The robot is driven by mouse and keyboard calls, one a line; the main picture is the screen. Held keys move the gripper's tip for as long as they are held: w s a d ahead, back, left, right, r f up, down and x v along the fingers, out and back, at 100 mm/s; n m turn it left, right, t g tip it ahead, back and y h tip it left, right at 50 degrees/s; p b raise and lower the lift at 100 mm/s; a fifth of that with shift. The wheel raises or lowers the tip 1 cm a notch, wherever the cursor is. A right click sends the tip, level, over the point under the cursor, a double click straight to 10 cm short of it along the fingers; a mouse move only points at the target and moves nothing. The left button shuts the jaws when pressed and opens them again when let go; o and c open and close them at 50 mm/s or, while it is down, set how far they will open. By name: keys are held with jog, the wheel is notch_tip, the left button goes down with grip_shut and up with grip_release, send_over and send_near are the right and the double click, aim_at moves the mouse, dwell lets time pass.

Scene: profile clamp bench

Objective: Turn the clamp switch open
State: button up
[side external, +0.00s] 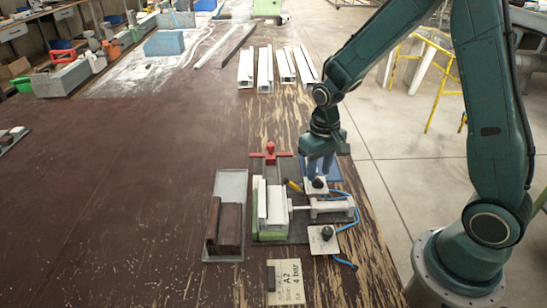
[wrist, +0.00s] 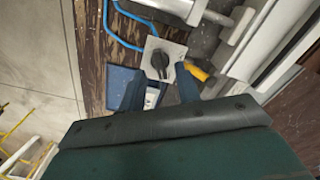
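A black rotary switch knob (wrist: 159,59) stands on a square light plate (wrist: 172,48) in the wrist view. In the side view this knob (side external: 318,183) sits right below my gripper (side external: 319,170). In the wrist view my gripper (wrist: 160,70) is open, its two fingers on either side of the knob with gaps. I cannot tell the height between fingertips and knob. A second black knob (side external: 326,232) sits on another light plate (side external: 318,246) nearer the camera. The clamp (side external: 270,232) has a green base, a white profile and a cylinder (side external: 328,207) at its right.
A red T-handle (side external: 270,153) rises behind the clamp. A yellow-handled tool (wrist: 197,72) lies close beside my right finger. Blue hoses (wrist: 112,25) run near the plates. A grey tray (side external: 231,184) with brown blocks stands left.

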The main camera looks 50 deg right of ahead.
aim_at(317, 182)
jog(key=shift+f, duration=1.15)
grip_shut()
